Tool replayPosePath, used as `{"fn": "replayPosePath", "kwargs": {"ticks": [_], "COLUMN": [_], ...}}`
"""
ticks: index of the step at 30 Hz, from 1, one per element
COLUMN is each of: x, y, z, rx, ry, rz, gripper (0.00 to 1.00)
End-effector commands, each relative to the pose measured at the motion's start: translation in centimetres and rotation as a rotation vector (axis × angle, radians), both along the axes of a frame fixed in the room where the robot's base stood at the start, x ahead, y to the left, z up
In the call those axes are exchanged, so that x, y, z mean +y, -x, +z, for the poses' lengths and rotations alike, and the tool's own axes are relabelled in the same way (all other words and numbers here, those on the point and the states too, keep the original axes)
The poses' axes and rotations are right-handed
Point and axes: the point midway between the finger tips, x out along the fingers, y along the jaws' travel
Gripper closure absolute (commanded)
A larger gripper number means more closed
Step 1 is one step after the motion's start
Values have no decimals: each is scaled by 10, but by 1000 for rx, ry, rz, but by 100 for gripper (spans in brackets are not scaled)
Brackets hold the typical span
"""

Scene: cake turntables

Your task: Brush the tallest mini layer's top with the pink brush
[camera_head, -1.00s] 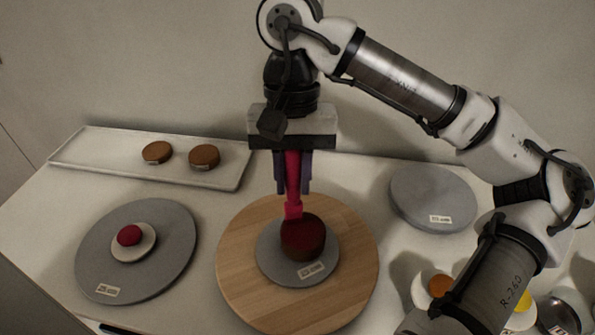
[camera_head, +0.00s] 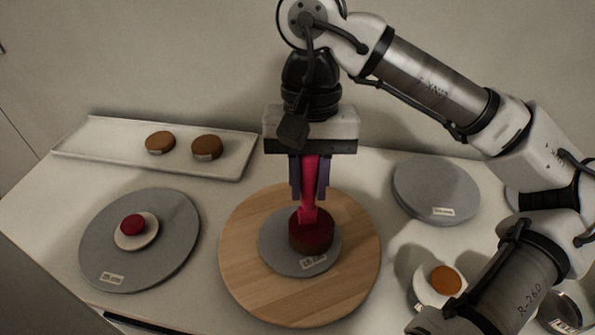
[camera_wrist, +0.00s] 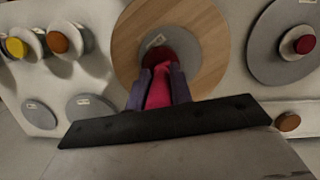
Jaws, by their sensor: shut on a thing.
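My gripper (camera_head: 309,192) is shut on the pink brush (camera_head: 309,172), which points down between its dark purple fingers. In the wrist view the brush (camera_wrist: 158,92) hides part of the layer (camera_wrist: 158,55). Two low brown layers (camera_head: 160,142) (camera_head: 206,147) lie on the white tray (camera_head: 100,150).
A grey turntable (camera_head: 165,260) at left carries a white dish (camera_head: 150,236) with a red piece (camera_head: 132,224). A bare grey disc (camera_head: 435,188) is at back right. Orange (camera_head: 446,279) and yellow (camera_wrist: 15,47) items stand at right, partly behind my arm in the head view.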

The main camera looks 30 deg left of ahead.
Motion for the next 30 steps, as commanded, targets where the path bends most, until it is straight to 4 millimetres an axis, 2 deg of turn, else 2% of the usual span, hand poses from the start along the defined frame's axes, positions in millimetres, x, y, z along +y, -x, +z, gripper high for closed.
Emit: {"fn": "replayPosePath", "kwargs": {"ticks": [6, 30], "x": [-10, -12], "y": [1, -24], "z": [1, -1], "rx": [0, 0], "ry": [0, 0], "rz": [0, 0], "gripper": [100, 100]}}
